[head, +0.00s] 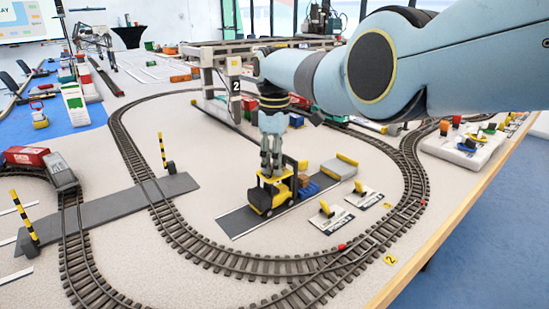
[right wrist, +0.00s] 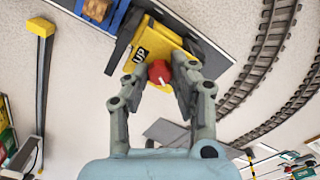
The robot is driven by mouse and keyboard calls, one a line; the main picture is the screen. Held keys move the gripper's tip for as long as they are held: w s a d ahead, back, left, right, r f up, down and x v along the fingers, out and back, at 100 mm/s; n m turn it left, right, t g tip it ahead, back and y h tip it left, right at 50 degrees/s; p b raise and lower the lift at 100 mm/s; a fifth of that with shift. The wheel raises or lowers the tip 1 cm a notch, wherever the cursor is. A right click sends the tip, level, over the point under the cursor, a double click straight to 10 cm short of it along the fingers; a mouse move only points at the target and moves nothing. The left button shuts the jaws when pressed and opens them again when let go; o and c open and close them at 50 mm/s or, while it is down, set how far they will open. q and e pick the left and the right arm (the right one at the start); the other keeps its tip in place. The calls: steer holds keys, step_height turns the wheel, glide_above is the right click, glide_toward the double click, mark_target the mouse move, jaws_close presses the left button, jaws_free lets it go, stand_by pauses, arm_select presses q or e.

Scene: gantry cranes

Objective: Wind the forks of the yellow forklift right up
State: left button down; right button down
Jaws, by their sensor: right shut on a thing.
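The yellow forklift (head: 265,195) stands on a dark grey strip inside the oval track. In the right wrist view, the forklift (right wrist: 172,42) has a black "UP" label and a red knob (right wrist: 160,73) with a white mark. My right gripper (head: 272,168) reaches down onto the forklift from above. In the right wrist view, the right gripper (right wrist: 160,75) has its fingers on both sides of the red knob and is shut on it. The forks are mostly hidden; a brown load (head: 303,181) and a blue piece (head: 309,190) sit beside the forklift. My left gripper is not in view.
Railway track (head: 180,228) curves around the forklift. A crane marked 2 (head: 234,85) stands behind it. Two small yellow levers on white cards (head: 328,215) lie to the right. Striped barrier posts (head: 165,155) stand at the left by a grey crossing (head: 110,210).

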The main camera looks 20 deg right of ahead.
steer(key=m, duration=0.3)
steer(key=shift+m, duration=0.3)
steer(key=m, duration=0.3)
steer(key=shift+m+p, duration=0.3)
steer(key=m, duration=0.3)
steer(key=shift+m, duration=0.4)
steer(key=m, duration=0.3)
steer(key=shift+m, duration=0.3)
steer(key=m, duration=0.3)
steer(key=shift+m, duration=0.3)
steer(key=m, duration=0.3)
steer(key=shift+m, duration=0.3)
steer(key=m, duration=0.4)
steer(key=shift+m, duration=1.7)
